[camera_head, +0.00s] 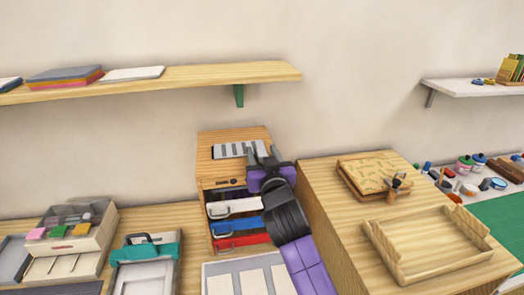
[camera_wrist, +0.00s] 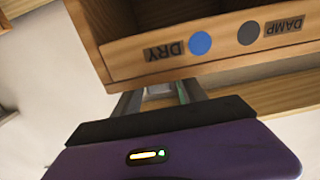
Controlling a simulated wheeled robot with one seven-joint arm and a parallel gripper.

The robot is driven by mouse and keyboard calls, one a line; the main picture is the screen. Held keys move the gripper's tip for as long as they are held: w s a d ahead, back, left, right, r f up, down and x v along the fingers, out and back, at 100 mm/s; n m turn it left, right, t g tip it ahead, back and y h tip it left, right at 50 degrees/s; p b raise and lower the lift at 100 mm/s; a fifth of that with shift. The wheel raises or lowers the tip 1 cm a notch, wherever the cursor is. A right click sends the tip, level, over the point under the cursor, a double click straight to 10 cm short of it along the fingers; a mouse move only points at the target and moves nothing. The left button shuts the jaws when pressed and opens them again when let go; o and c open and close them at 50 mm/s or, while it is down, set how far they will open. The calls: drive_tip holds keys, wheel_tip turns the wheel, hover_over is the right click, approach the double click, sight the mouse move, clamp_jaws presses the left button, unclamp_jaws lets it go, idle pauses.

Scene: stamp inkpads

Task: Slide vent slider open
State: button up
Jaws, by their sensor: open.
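A pale vent plate with grey slats (camera_head: 232,149) lies on top of the small wooden cabinet (camera_head: 205,165). My gripper (camera_head: 263,154) is at the right end of this plate, its fingers apart and partly covering that end. In the wrist view my open gripper (camera_wrist: 160,95) points toward a wooden front panel (camera_wrist: 215,60) labelled DRY and DAMP, seen upside down. A blue dot (camera_wrist: 200,43) is beside DRY and a dark grey dot (camera_wrist: 249,33) beside DAMP. A pale piece shows between the fingers. I cannot tell whether the fingers touch it, and the slider itself is not clear.
White (camera_head: 235,207), blue (camera_head: 237,226) and red (camera_head: 240,243) drawers with handles sit below the cabinet top. A taller wooden block (camera_head: 320,205) with a wooden tray (camera_head: 425,262) stands close on the right. A wall shelf (camera_head: 200,77) runs above.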

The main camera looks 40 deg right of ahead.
drive_tip(key=shift+w+d, duration=0.1)
drive_tip(key=shift+w, duration=0.1)
drive_tip(key=shift+c, duration=0.2)
clamp_jaws()
idle(1.1)
